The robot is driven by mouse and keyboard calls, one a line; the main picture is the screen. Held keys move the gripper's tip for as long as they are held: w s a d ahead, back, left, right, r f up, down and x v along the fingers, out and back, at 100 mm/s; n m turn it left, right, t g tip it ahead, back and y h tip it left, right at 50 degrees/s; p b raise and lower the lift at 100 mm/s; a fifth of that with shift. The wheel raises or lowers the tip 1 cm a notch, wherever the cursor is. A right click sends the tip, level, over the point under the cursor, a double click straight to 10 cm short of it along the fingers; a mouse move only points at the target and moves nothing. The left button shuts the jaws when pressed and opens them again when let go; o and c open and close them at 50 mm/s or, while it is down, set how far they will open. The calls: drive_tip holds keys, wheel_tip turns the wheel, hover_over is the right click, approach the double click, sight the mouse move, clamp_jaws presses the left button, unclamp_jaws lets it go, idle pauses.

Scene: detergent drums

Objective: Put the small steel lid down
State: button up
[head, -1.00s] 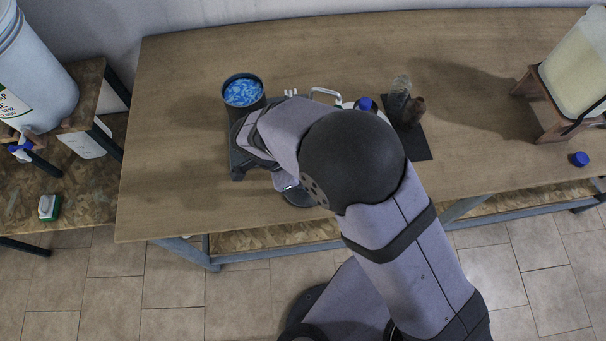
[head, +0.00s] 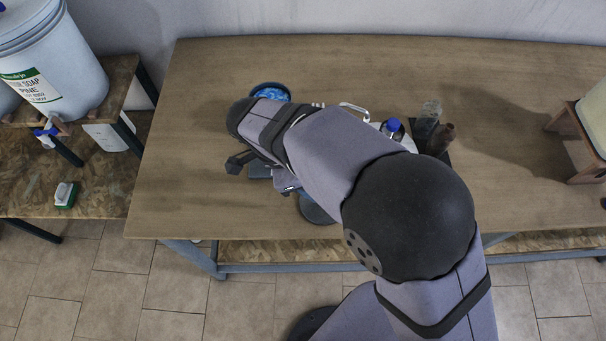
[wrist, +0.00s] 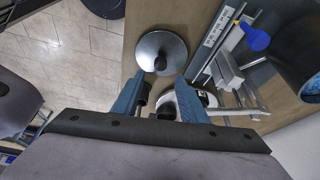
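The small steel lid (wrist: 160,46), a round shiny disc with a black knob, lies flat on the wooden table near its front edge, knob up. In the head view it shows as a dark disc (head: 318,209), partly covered by my arm. In the wrist view my gripper (wrist: 162,78) has its two blue fingers spread, with a clear gap between them. The lid's knob appears beyond the fingertips, apart from both. In the head view my arm hides most of the gripper.
A dark pot with blue contents (head: 270,91) stands behind my arm. Metal bars (wrist: 228,68) and a pale round thing (wrist: 186,101), partly hidden, lie near my right finger. The table's left part is clear.

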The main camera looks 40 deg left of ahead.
drive_tip(key=shift+b+v, duration=0.5)
drive_tip(key=shift+v, duration=1.8)
drive_tip(key=shift+f, duration=0.1)
